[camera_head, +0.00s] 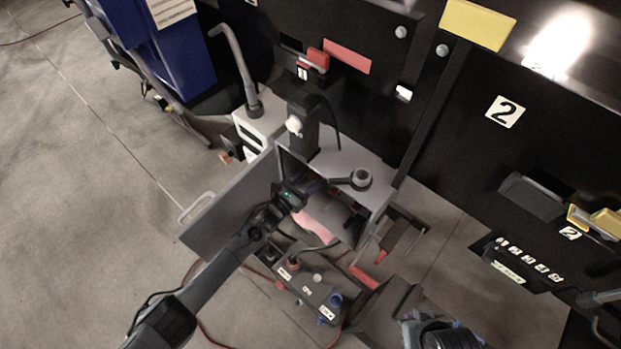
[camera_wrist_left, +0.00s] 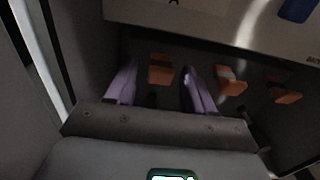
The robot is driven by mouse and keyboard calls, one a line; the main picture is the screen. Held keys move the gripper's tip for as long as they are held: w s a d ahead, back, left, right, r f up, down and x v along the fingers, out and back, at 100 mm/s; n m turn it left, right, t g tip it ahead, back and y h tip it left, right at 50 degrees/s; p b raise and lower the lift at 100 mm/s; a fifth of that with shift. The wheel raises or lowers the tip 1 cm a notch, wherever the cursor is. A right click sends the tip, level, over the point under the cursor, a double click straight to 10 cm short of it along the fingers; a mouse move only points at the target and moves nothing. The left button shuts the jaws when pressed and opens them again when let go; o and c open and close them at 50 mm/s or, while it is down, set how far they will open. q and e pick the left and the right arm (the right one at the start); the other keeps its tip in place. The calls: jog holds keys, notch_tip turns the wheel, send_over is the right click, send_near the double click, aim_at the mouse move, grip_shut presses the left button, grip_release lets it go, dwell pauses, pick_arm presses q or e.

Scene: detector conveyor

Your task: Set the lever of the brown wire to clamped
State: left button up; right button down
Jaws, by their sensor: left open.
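My left gripper (camera_head: 298,197) reaches into the open grey box, and its fingers are mostly hidden there in the head view. In the left wrist view, its two purple fingers (camera_wrist_left: 161,88) are open and spread apart. An orange-brown lever (camera_wrist_left: 160,68) shows between the fingers, apart from both. A second lever (camera_wrist_left: 230,82) lies just right of the right finger, and a third lever (camera_wrist_left: 280,90) is farther right. The wires are too dark to tell apart, so I cannot tell which lever belongs to the brown wire.
The box's grey door (camera_head: 228,208) stands open to the left, beside my left arm. A small control box (camera_head: 305,285) with knobs stands below. A black post (camera_head: 303,130) rises behind the opening. In the wrist view, dark walls lie close around the fingers.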

pick_arm(q)
jog(key=shift+w+d, duration=0.4)
jog(key=shift+w, duration=0.1)
pick_arm(e)
jog(key=shift+f, duration=0.25)
